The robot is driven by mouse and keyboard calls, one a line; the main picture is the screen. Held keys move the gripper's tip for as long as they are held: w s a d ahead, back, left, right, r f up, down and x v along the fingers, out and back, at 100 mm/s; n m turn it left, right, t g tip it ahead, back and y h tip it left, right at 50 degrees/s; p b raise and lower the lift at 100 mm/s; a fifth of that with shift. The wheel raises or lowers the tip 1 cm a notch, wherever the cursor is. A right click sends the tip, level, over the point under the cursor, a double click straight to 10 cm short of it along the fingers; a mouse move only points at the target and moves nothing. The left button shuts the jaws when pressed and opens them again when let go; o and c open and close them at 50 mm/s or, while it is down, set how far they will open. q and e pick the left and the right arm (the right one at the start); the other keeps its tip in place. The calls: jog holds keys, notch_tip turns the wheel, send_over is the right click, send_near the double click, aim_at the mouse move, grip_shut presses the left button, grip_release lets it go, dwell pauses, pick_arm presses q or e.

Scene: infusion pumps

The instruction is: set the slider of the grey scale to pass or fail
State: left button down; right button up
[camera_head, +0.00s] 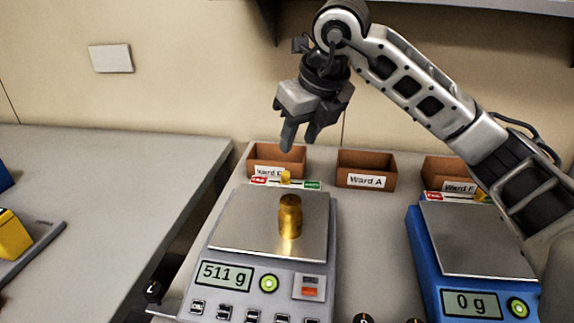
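The grey scale (227,240) stands on the bench in the middle, its display reading 511 g. A brass weight (290,218) stands upright on its pan. Behind the pan is the slider strip (263,181), red at its left end and green at its right. Its yellow slider knob (285,176) stands about midway between the two ends. My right gripper (300,138) hangs above and behind the scale, fingers pointing down, over the knob and apart from it. It is open with nothing between the fingers. My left gripper is not in view.
A blue scale (426,270) reading 0 g stands at the right, its slider partly hidden by my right arm. Brown ward bins (351,164) line the back. A grey table (110,185) at the left is mostly clear, with a yellow object (12,236) at its edge.

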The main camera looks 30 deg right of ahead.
aim_at(285, 173)
jog(key=x, duration=0.9)
jog(key=shift+r, duration=0.1)
grip_shut()
